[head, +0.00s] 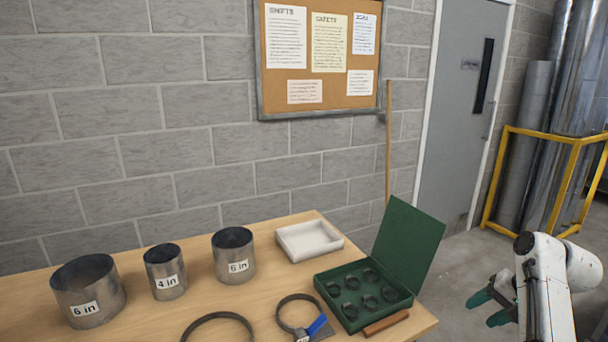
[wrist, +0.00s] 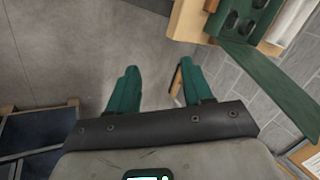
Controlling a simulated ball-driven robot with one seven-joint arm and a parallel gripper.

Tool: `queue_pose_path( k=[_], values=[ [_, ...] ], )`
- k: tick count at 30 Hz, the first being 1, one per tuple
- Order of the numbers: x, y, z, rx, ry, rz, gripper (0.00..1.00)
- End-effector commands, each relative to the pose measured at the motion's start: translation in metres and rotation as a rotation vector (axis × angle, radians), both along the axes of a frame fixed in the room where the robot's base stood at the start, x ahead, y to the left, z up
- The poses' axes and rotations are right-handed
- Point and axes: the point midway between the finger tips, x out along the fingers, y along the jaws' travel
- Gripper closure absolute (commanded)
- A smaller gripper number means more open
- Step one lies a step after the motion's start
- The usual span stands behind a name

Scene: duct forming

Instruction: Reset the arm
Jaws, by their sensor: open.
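My gripper (head: 490,302) is to the right of the wooden table (head: 260,291), off its right end, with its green fingers pointing left in the head view. In the wrist view my gripper (wrist: 156,88) shows two green fingers spread apart with nothing between them. The floor lies beyond the fingers. My white arm stands at the right edge of the head view.
On the table are several metal duct rings (head: 87,291), a white tray (head: 309,239), clamps (head: 300,314) and an open green case (head: 366,290). A door (head: 458,110) and yellow rack (head: 572,165) stand behind. Floor between table and rack is clear.

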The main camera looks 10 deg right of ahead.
Motion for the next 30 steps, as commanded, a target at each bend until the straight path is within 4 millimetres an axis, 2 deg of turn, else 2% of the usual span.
queue_pose_path(
  k=[1,6,12,15,22,27,30],
  values=[
    [-0.015,0.014,-0.026,-0.024,0.023,0.026,0.5],
    [-0.066,0.05,-0.085,-0.117,0.074,0.117,0.5],
    [-0.139,0.093,-0.138,-0.218,0.129,0.241,0.5],
    [-0.179,0.114,-0.156,-0.265,0.154,0.31,0.5],
    [-0.277,0.154,-0.177,-0.361,0.2,0.474,0.5],
    [-0.344,0.174,-0.175,-0.417,0.225,0.59,0.5],
    [-0.372,0.181,-0.17,-0.439,0.233,0.64,0.5]
  ],
)
